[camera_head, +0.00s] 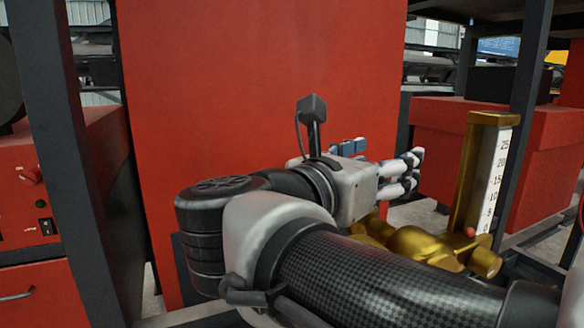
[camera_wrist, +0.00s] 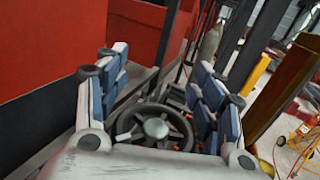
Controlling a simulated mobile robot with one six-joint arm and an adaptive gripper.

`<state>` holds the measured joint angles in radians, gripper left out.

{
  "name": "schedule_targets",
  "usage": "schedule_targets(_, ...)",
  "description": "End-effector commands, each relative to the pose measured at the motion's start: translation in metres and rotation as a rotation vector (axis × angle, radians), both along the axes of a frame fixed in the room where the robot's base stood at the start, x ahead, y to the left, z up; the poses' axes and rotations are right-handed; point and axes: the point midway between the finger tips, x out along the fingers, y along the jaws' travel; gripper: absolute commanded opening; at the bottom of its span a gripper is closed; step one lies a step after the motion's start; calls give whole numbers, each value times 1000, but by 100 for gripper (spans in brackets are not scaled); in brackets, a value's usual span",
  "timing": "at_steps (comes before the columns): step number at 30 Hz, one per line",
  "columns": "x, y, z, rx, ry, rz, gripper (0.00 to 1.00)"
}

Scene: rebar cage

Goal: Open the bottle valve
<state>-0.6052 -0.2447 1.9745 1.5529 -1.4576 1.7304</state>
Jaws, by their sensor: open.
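My gripper (camera_head: 408,170) is at the centre of the head view, pointing right. In the wrist view my gripper (camera_wrist: 160,72) is open, its blue-padded fingers apart. A dark round handwheel with spokes and a pale hub (camera_wrist: 156,127) shows between the finger bases, close to the palm. I cannot tell whether the fingers touch its rim. The wheel is hidden in the head view. A brass fitting (camera_head: 425,243) with a tall gauge (camera_head: 480,170) stands right of and below my gripper. A grey bottle (camera_wrist: 210,45) stands in the background of the wrist view.
A large red panel (camera_head: 250,80) stands behind my arm. A dark upright post (camera_head: 70,150) is at the left, another (camera_head: 528,110) at the right. A red box (camera_head: 450,140) sits behind the gauge. A yellow cart (camera_wrist: 302,142) is at the wrist view's right.

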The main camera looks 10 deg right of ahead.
Motion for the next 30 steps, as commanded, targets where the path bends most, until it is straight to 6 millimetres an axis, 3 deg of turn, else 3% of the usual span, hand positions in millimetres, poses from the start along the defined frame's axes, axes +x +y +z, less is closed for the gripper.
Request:
schedule_targets(6,0,0,44,3,-5,1,62)
schedule_targets(12,0,1,75,2,-2,1,62)
schedule_targets(26,0,0,86,-1,1,1,62)
schedule_targets(30,0,0,98,0,0,1,62)
